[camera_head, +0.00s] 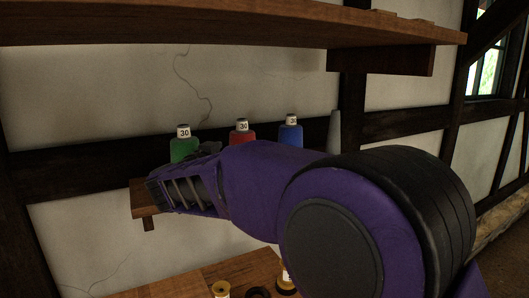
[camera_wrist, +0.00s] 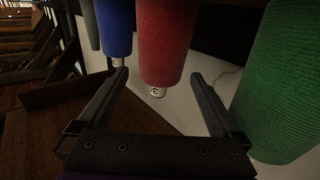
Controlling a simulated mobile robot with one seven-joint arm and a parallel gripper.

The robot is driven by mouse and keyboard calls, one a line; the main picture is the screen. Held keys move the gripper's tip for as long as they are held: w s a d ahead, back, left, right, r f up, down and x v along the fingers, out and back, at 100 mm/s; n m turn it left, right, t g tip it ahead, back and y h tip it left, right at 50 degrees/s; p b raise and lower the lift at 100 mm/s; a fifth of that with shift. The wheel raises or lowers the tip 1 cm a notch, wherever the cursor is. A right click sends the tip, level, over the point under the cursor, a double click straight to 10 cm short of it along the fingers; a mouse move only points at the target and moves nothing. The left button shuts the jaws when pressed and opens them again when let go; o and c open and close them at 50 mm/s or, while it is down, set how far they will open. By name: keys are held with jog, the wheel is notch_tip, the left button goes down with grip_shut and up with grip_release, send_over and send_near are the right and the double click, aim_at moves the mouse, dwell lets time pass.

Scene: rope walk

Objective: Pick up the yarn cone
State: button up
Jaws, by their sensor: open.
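Three coloured yarn cones with white "30" labelled tips stand in a row on a small wall shelf: green (camera_head: 183,149), red (camera_head: 242,136) and blue (camera_head: 290,137). My arm hides their lower parts in the head view. In the wrist view the cones appear tip down: blue (camera_wrist: 117,30), red (camera_wrist: 165,45) and green (camera_wrist: 287,85). My gripper (camera_wrist: 158,75) is open and empty. The red cone shows between its fingers in that view; how far off it is I cannot tell. In the head view my gripper (camera_head: 172,191) is before the green cone.
A pale grey pointed cone (camera_head: 335,131) stands right of the blue one, partly hidden. The small shelf (camera_head: 143,198) shows at its left end. A long wooden shelf (camera_head: 230,22) overhangs above. Below, a wooden table (camera_head: 190,287) carries small spools (camera_head: 221,290).

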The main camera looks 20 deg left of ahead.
aim_at(241, 134)
jog(key=w, duration=0.5)
jog(key=shift+w+a, duration=0.15)
jog(key=shift+a, duration=0.15)
jog(key=c, duration=1.3)
